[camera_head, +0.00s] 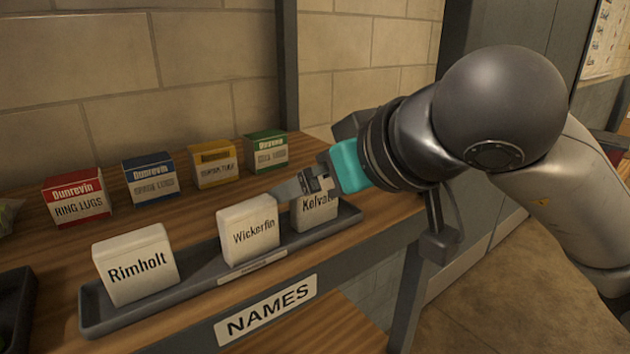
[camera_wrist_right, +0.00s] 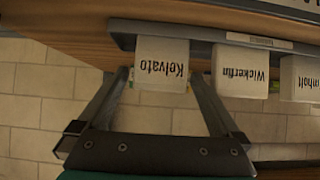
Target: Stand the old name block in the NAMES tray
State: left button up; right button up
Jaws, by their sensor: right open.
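The dark NAMES tray (camera_head: 205,285) runs along the front of the wooden shelf. Three white name blocks stand upright in it: Rimholt (camera_head: 138,265), Wickerfin (camera_head: 250,230) and Kelvato (camera_head: 316,213). My right gripper (camera_head: 304,184) is at the top of the Kelvato block and hides part of it. In the right wrist view, the Kelvato block (camera_wrist_right: 161,64) lies between the two open fingertips, with a gap showing on each side. Wickerfin (camera_wrist_right: 240,72) stands beside one finger. Nothing shows which block is the old one. My left gripper is not in view.
Behind the tray stand a red box (camera_head: 76,201), a blue box (camera_head: 150,179), a yellow box (camera_head: 213,164) and a green box (camera_head: 266,151). A NAMES label (camera_head: 268,311) is on the shelf's front edge. A dark bin (camera_head: 15,305) sits at far left.

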jog(key=shift+r, duration=0.15)
jog(key=v, duration=1.2)
